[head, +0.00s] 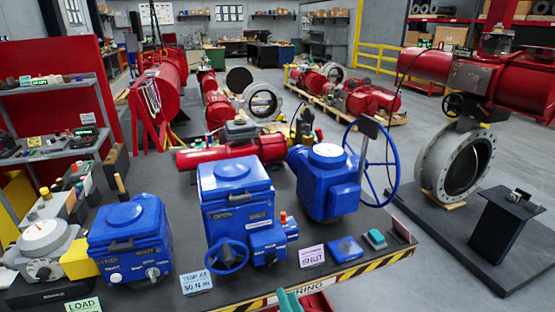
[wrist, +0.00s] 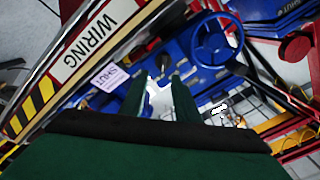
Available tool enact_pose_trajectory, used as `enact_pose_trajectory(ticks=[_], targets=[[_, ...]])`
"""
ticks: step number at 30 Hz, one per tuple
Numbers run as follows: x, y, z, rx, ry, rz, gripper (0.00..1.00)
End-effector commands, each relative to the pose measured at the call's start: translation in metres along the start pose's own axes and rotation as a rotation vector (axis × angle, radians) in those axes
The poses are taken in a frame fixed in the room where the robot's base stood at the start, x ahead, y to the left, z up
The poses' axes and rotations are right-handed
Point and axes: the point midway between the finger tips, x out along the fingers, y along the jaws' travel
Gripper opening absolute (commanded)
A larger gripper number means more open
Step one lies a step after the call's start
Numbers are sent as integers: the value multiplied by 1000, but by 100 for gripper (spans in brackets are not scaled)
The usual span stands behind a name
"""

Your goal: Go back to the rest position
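My gripper (wrist: 160,82) shows in the wrist view as two dark green fingers with a gap between them. A pale patch shows in the gap, and I see nothing clearly held. In the head view only green tips of my gripper (head: 289,300) show at the bottom edge, in front of the bench (head: 255,293). Blue actuators stand on the bench: one with a small handwheel (head: 235,200), one with a large handwheel (head: 325,185), and one at the left (head: 130,240). In the wrist view a blue handwheel (wrist: 217,40) lies beyond the fingers, apart from them.
The bench has a hazard-striped front edge, also in the wrist view (wrist: 35,100). A red object (head: 317,303) is beside my gripper at the bottom. A dark pedestal (head: 500,240) and grey flanged valve (head: 455,165) stand right. Open floor (head: 425,285) lies at lower right.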

Motion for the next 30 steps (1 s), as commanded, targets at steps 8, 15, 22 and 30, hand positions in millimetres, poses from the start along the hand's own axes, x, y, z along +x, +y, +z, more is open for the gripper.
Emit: enact_pose_trajectory(ticks=[8, 15, 22, 30], targets=[[-63, 35, 66, -78, -1, 183, 29], [-136, 48, 110, -208, -4, 324, 29], [-207, 38, 136, -361, -20, 404, 29], [-282, 1, 149, -557, -51, 425, 29]])
